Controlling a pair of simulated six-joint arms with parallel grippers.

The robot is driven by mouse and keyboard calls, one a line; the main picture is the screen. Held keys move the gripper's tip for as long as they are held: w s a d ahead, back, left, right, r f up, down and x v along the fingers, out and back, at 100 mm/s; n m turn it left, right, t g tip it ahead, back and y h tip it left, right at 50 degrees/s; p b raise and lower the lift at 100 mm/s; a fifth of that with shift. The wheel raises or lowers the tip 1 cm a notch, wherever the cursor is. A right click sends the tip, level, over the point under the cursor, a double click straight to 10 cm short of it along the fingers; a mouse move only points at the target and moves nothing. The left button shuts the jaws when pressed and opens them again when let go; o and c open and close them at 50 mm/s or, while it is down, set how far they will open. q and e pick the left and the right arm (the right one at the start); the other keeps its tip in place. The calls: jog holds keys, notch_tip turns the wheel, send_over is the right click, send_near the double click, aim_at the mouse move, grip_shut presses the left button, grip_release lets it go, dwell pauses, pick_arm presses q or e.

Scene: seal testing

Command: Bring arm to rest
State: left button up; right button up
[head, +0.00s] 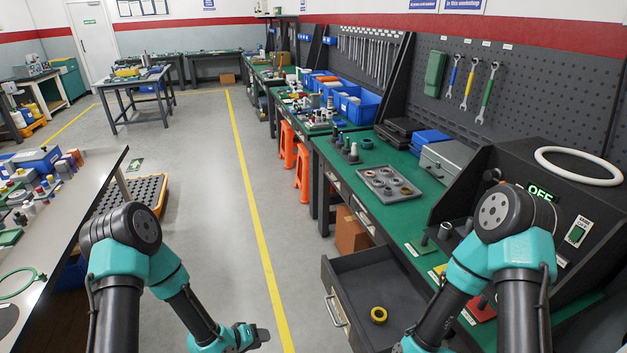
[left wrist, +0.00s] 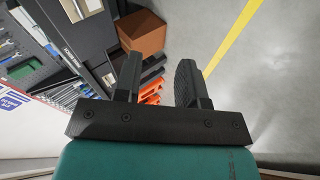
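My left arm (head: 124,240) comes in from the left and reaches down over the floor. Its gripper (head: 255,337) is low in the head view, left of the open drawer and apart from it. In the left wrist view the two dark fingers of the left gripper (left wrist: 158,70) stand apart with nothing between them. My right arm (head: 510,240) bends down in front of the green-topped bench at the right. Its gripper is out of view below the bottom edge of the head view.
An open drawer (head: 345,275) juts from the bench (head: 345,180) and holds a yellow ring (head: 378,314). A grey tray (head: 388,184) of small parts lies on the bench. A black test machine (head: 560,170) displays "OFF". A cluttered white table (head: 85,215) stands left.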

pick_arm(q)
jog(key=s+a+g+y, duration=0.2)
jog(key=s, duration=0.5)
jog(key=s+a+r+m+g+y, duration=0.1)
jog(key=s+a+g+y, duration=0.1)
jog(key=s, duration=0.6)
jog(key=shift+s+a+m+g+y, duration=0.15)
jog(key=shift+a+m+g+y, duration=0.15)
jog(key=shift+a, duration=0.5)
